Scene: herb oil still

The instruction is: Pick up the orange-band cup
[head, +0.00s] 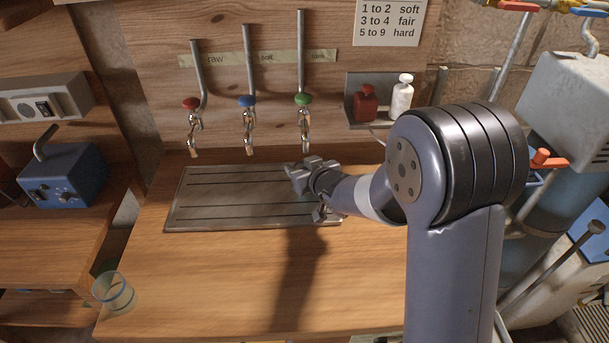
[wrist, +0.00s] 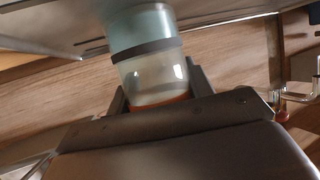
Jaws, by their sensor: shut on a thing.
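The orange-band cup (wrist: 150,90) is a clear, pale cup between my gripper's fingers in the wrist view. Its orange band shows close to the palm, and a dark ring with a teal-tinted part lies beyond it. My gripper (wrist: 158,92) is shut on this cup. In the head view my gripper (head: 308,188) is at the right end of the metal drip tray (head: 240,198). There my own arm and gripper hide the cup, and I cannot tell its height above the tray.
Red, blue and green taps (head: 248,101) hang above the tray. A red bottle (head: 366,103) and a white bottle (head: 402,95) stand on a shelf. The wooden counter (head: 210,270) in front is clear.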

